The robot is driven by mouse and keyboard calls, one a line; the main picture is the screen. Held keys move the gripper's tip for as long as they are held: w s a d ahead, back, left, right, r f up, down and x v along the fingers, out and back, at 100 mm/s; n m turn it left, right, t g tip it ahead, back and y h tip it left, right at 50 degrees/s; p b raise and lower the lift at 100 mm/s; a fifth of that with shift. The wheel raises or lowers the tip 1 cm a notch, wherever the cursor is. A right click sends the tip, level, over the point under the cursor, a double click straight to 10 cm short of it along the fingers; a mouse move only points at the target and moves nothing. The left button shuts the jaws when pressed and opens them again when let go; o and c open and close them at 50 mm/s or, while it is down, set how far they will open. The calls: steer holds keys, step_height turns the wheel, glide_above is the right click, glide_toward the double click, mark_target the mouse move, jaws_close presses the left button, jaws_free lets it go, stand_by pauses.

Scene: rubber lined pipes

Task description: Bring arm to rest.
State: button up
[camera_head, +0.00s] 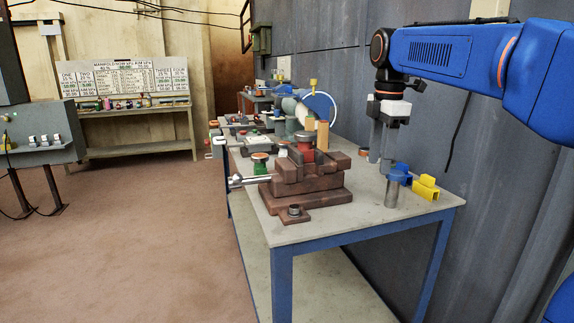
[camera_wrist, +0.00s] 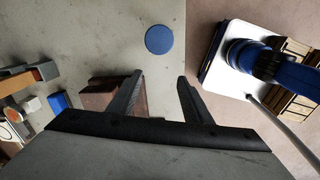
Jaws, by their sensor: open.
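My blue arm (camera_head: 440,55) reaches in from the upper right in the head view, and its wrist points down. My gripper (camera_head: 381,158) hangs over the right part of the workbench (camera_head: 345,216). In the wrist view my gripper (camera_wrist: 160,80) has its two dark fingers spread, with nothing between them. A grey cylinder with a blue top (camera_head: 392,190) stands upright on the bench close to the gripper in the head view. A blue disc (camera_wrist: 159,39) lies beyond the fingertips in the wrist view, apart from them.
A brown vise (camera_head: 300,186) with a red part in it stands on the bench. A yellow block (camera_head: 426,189) sits near the wall. Fixtures and a blue wheel (camera_head: 320,107) crowd the far bench. The grey wall (camera_head: 480,150) runs close behind; open floor (camera_head: 130,240) lies left.

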steer(key=s+d+f+m+t, duration=0.2)
steer(key=s+f+m, duration=0.7)
steer(key=s+f, duration=0.3)
steer(key=s+d+f+m+t, duration=0.2)
steer(key=s+f+m, duration=0.8)
steer(key=s, duration=0.7)
step_height(320, 180, down, 3)
steer(key=shift+s+d+f, duration=0.1)
steer(key=shift+s+d, duration=0.25)
steer(key=shift+d, duration=0.5)
